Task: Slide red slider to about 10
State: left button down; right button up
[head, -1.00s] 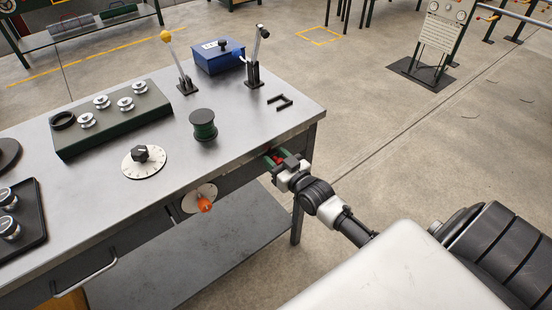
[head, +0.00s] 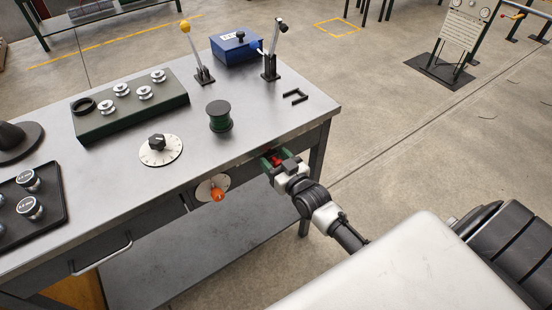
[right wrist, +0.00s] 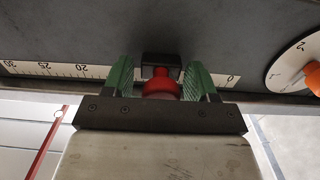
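The red slider (right wrist: 161,84) shows in the right wrist view as a red knob on a black block in the front face of the bench. It stands between the 20 and 0 marks of its white scale (right wrist: 60,70); the marks beside it are hidden. My right gripper (right wrist: 160,78) has its green fingers on either side of the knob, with small gaps visible, so it looks open around it. In the head view the right gripper (head: 274,157) is at the bench's front edge, with red between its fingers. My left gripper is not in view.
An orange-knobbed dial (head: 217,194) sits on the bench front, beside the scale's 0 end. On the bench top (head: 200,165) are a black-knobbed dial (head: 160,152), a green spool (head: 219,117), levers and a blue box (head: 238,46).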

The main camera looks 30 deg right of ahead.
jog(key=s, duration=1)
jog(key=shift+s+d+b, duration=0.3)
jog(key=shift+s+d, duration=0.1)
jog(key=s+a+f+g, duration=0.1)
jog(key=s+f+g, duration=0.3)
jog(key=f, duration=0.9)
jog(key=s+f+g, duration=0.4)
jog(key=s+f, duration=0.1)
jog(key=f, duration=0.7)
jog(key=s+a+f+g, duration=0.1)
jog(key=s+f+g, duration=0.2)
jog(key=s+f, duration=0.2)
jog(key=s+a+f+n+g, duration=0.1)
jog(key=s+f+g, duration=0.2)
jog(key=s, duration=0.9)
jog(key=s+a+f+g+h, duration=0.1)
jog(key=s+a+f+g, duration=0.1)
jog(key=s+f, duration=0.6)
jog(key=shift+s+f+n+g, duration=0.25)
jog(key=shift+f+g, duration=0.25)
jog(key=shift+f, duration=0.25)
